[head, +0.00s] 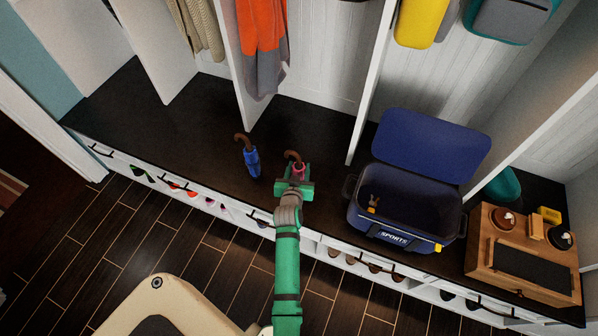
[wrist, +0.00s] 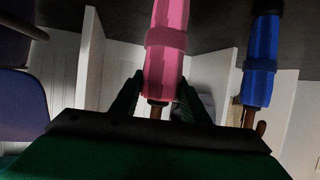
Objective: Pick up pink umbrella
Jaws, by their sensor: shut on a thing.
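The pink umbrella (head: 299,168) with a brown hooked handle is at my gripper on the dark bench in the head view, mostly hidden by the gripper. In the wrist view the pink umbrella (wrist: 167,40) runs between the two fingers, with its brown shaft below. My gripper (head: 298,175) is shut on it; the fingers also show in the wrist view (wrist: 160,85). I cannot tell whether the umbrella touches the bench.
A blue umbrella (head: 251,162) stands close to the left. A blue cooler (head: 407,236) with its lid open and a wooden box (head: 520,262) are to the right. White dividers (head: 365,95) rise behind. The bench's left part is clear.

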